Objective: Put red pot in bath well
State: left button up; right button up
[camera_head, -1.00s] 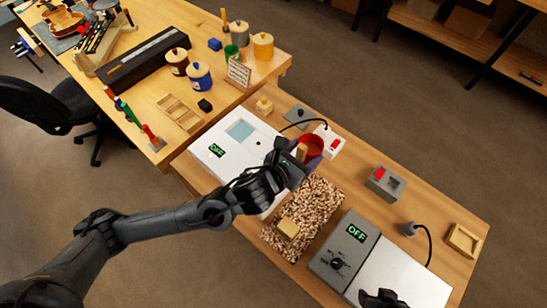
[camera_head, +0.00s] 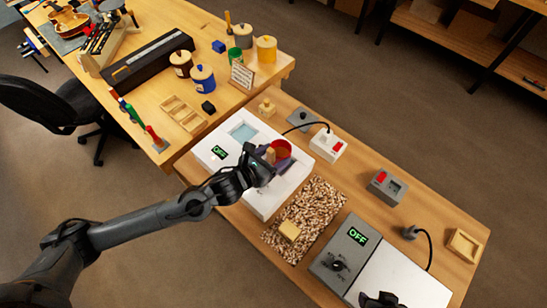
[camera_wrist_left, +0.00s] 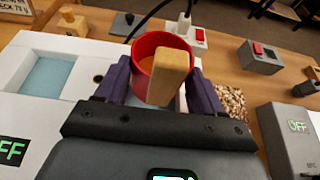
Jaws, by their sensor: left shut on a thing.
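The red pot (camera_head: 283,148), with a wooden handle (camera_wrist_left: 169,78), is in my left gripper (camera_head: 268,157). In the left wrist view the gripper's purple fingers (camera_wrist_left: 160,80) stand on either side of the red pot (camera_wrist_left: 146,47). Orange shows inside the pot. The pot is over the right part of the white bath (camera_head: 262,200), and I cannot tell its height above it. A pale blue well (camera_head: 243,132) shows at the bath's far left; it also shows in the left wrist view (camera_wrist_left: 55,77). My right gripper (camera_head: 383,299) is only partly in view at the bottom edge.
The bath's display reads OFF (camera_head: 219,152). A white box with a red switch (camera_head: 328,146) and black cable stands behind the pot.

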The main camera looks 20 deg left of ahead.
pick_arm(q)
jog(key=shift+f, duration=0.55)
pick_arm(e)
jog(key=shift+f, duration=0.15)
pick_arm(q)
jog(key=shift+f+b, duration=0.45)
pick_arm(e)
jog(key=shift+f, duration=0.35)
pick_arm(q)
jog(key=shift+f, duration=0.1)
pick_arm(e)
jog(key=shift+a+f, duration=0.1)
pick_arm(q)
jog(key=o, duration=1.1)
jog(key=shift+f, duration=0.15)
